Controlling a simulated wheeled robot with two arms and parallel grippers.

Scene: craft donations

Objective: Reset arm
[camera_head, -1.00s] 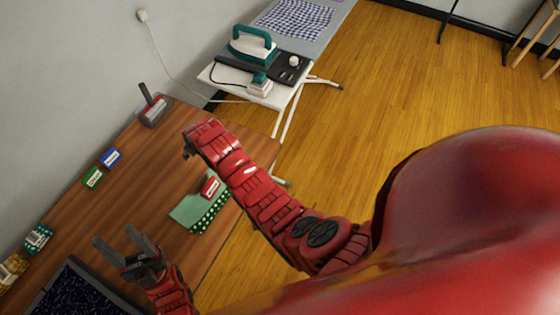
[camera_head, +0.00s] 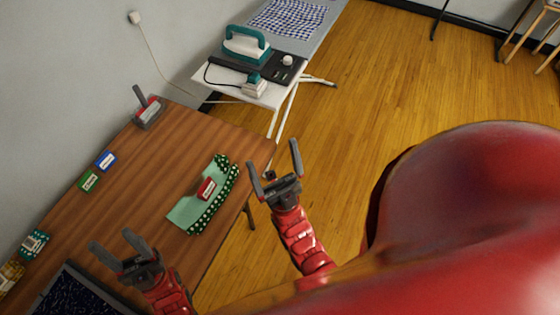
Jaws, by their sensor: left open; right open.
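My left gripper (camera_head: 122,249) is open and empty above the near part of the wooden table (camera_head: 150,215), beside a dark speckled panel. My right gripper (camera_head: 275,168) is open and empty, fingers pointing up in the picture, just off the table's right edge with the floor behind it. Its red forearm shows below it. A green cloth with a dotted border (camera_head: 188,212) lies on the table between the two grippers, apart from both. A small red box (camera_head: 206,188) sits on the cloth.
Blue (camera_head: 106,161) and green (camera_head: 89,181) small boxes stand along the wall side. A red-grey lint-roller-like item (camera_head: 148,113) is at the far corner. An ironing board with a teal iron (camera_head: 246,47) stands beyond. A dark speckled panel (camera_head: 75,294) lies nearest. Open floor (camera_head: 350,110) is right.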

